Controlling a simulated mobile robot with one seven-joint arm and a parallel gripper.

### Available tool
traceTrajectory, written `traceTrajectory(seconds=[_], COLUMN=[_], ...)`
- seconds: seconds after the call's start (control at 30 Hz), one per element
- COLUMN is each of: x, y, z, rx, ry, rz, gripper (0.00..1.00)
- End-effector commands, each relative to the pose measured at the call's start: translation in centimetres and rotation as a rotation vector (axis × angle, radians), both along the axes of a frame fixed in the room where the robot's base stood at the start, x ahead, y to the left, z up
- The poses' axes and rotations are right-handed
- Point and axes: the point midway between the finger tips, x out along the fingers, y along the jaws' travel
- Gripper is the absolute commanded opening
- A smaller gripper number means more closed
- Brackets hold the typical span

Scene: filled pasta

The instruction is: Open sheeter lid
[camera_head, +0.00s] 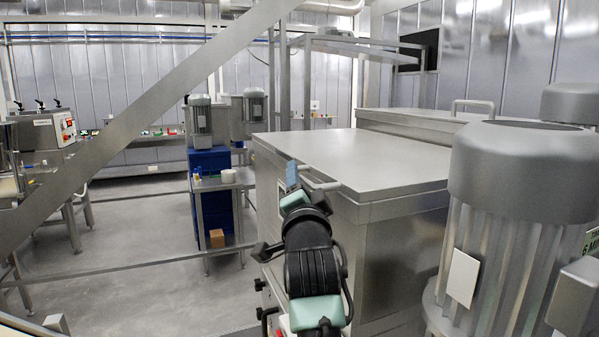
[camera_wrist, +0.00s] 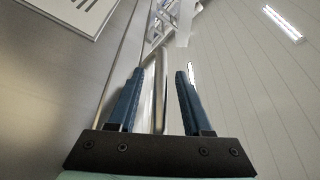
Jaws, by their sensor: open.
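The sheeter lid (camera_head: 375,155) is a flat grey metal cover, lying level and closed on a box-shaped machine body (camera_head: 385,260). A pale bar handle (camera_head: 325,186) sticks out at its near left edge. My gripper (camera_head: 291,176) is at that edge beside the handle. In the wrist view my gripper (camera_wrist: 158,78) is open, with two blue fingers apart. The metal handle bar (camera_wrist: 161,75) shows between the fingers, with a gap on both sides. My arm hides part of the machine's front left corner.
A second lid with a handle (camera_head: 473,104) lies behind. A large grey motor housing (camera_head: 525,175) stands close on the right. A diagonal metal beam (camera_head: 150,110) crosses the left. A small table (camera_head: 220,182) stands left of the machine, with open floor around it.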

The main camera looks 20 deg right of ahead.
Motion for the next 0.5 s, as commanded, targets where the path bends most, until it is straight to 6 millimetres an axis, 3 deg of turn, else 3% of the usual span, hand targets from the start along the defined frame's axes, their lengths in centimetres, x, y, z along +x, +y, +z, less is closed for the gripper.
traceTrajectory(seconds=[0.43, 0.5], x=[0.78, 0.77], y=[-0.25, -0.25], z=[0.15, 0.15], rx=[0.0, 0.0], ry=[0.0, 0.0], rz=[0.0, 0.0], gripper=[0.5, 0.41])
